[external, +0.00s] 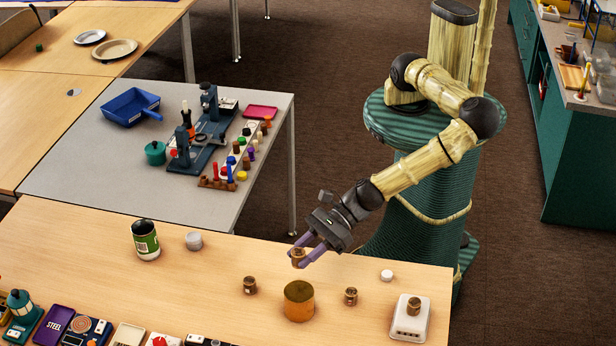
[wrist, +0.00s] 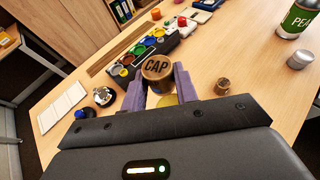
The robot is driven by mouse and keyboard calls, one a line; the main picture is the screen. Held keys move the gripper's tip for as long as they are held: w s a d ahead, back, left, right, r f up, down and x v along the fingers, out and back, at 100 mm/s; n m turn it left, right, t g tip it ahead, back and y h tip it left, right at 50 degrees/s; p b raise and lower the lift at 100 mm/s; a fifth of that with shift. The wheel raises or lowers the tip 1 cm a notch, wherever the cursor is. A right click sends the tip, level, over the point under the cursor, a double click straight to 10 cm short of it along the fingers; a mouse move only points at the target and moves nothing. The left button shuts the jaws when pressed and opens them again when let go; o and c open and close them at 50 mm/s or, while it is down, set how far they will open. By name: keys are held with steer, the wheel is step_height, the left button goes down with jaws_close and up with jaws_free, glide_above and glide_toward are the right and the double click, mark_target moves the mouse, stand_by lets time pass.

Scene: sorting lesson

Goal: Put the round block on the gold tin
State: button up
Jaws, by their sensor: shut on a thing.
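My gripper (external: 303,252) is shut on a small round brown block (external: 298,258), held above the table. In the wrist view the block (wrist: 157,68) sits upright between the purple fingers, with "CAP" on its top. The gold tin (external: 299,303) is a wide, short cylinder standing on the wooden table, below and apart from the held block in the external view. In the wrist view a yellow part of the tin (wrist: 167,101) shows behind the block and fingers; the rest is hidden.
Similar small brown blocks stand left (external: 250,286) and right (external: 351,296) of the tin. Another (external: 414,306) sits on a white device (external: 410,325). A green-labelled can (external: 145,240) and grey-white cylinder (external: 194,241) stand further left. Several items line the table's front edge.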

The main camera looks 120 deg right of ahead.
glide_above(304, 289)
step_height(304, 289, down, 6)
steer(key=shift+r+p, duration=0.1)
steer(key=shift+p, duration=0.25)
steer(key=shift+f+p, duration=0.3)
steer(key=shift+f, duration=1.6)
steer(key=shift+f, duration=0.15)
steer(key=o, duration=0.9)
steer(key=shift+o, duration=0.2)
